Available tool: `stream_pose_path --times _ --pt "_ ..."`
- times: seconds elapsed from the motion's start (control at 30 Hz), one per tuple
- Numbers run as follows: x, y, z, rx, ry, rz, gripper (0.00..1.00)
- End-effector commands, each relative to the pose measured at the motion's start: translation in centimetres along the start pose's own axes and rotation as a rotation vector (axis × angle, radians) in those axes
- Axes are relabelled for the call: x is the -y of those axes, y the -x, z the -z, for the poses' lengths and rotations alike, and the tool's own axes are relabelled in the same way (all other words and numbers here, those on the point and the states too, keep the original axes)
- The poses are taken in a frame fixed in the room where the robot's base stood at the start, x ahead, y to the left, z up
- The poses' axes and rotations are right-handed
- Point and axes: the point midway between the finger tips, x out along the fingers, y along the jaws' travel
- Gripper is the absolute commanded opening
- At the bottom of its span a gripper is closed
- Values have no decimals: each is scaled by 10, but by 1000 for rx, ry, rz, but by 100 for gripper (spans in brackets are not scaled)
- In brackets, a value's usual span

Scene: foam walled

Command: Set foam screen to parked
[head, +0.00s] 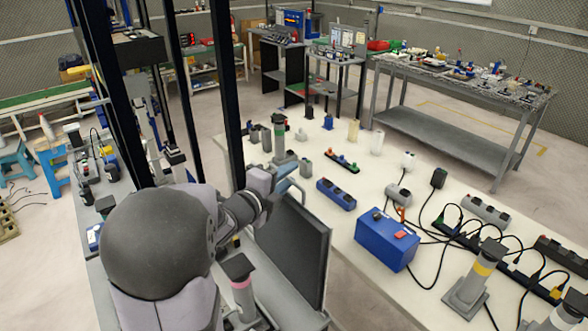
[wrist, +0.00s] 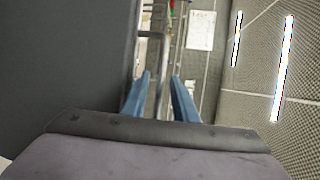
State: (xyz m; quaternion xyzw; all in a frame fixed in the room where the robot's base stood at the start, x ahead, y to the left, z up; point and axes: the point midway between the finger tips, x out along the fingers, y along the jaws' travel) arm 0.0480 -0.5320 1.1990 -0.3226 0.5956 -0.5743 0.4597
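The foam screen (head: 293,250) is a dark upright panel in a grey frame, beside the white table's near left edge in the head view. It also fills the left side of the wrist view (wrist: 65,55). A thin grey metal handle (wrist: 163,60) stands off the panel's edge. My gripper (head: 289,179) is at the screen's upper edge. In the wrist view its two blue fingers (wrist: 160,77) are apart, with the handle's bar running between them. A gap shows between bar and fingers. My arm hides part of the screen in the head view.
A white table (head: 340,205) holds a blue box (head: 385,240), power strips with black cables, and several small fixtures. Dark posts (head: 227,90) stand behind my arm. A grey pedestal with a pink band (head: 242,285) stands left of the screen. Open floor lies beyond the table.

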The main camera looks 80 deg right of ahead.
Motion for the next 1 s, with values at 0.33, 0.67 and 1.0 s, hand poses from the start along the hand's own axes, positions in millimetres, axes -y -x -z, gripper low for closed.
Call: stream_pose_path --times 0.33,0.67,1.0 --pt "1 -30 0 -1 0 -1 26" --pt "0 -34 0 0 0 -1 26" --pt "0 -34 0 0 0 -1 0"
